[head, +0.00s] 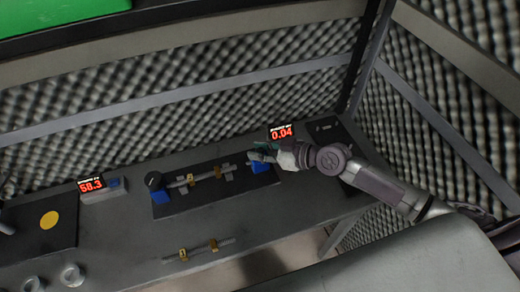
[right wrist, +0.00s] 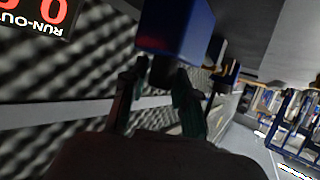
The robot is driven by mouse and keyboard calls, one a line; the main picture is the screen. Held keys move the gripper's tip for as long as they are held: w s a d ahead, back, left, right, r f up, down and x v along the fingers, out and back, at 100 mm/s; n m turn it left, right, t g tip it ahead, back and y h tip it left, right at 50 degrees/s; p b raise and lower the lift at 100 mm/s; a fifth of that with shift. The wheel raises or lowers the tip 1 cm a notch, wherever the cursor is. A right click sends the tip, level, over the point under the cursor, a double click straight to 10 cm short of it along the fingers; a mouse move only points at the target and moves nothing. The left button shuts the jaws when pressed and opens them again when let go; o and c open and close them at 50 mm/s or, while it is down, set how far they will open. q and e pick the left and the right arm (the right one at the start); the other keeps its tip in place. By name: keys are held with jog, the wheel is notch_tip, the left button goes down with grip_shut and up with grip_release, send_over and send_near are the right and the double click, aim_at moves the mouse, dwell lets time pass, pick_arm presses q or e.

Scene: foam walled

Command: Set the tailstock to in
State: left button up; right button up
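The machine is a dark base plate (head: 218,200) on the bench, with a shaft carrying yellow pieces (head: 217,173) along it. A blue block with a black round top (head: 160,192) stands at its left end. The blue tailstock block (head: 261,167) is at its right end, partly hidden by my right gripper (head: 262,155). In the right wrist view the blue block (right wrist: 175,28) is just ahead. The right fingers (right wrist: 160,85) stand either side of a dark stub under it. Whether they grip the stub is unclear.
A red readout showing 0.04 (head: 281,133) stands behind the right end. Another showing 58.3 (head: 91,185) is at left. A dark panel with a yellow disc (head: 49,219), several rings (head: 71,274) and a second shaft (head: 205,247) lie on the bench (head: 120,240). Foam walls close the back and right.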

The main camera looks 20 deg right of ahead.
grip_shut()
jog(key=shift+a+r+p, duration=0.15)
jog(key=shift+a+p, duration=0.3)
jog(key=shift+a, duration=0.9)
jog(key=o, duration=0.5)
grip_release()
jog(key=shift+o, duration=0.2)
jog(key=v, duration=1.2)
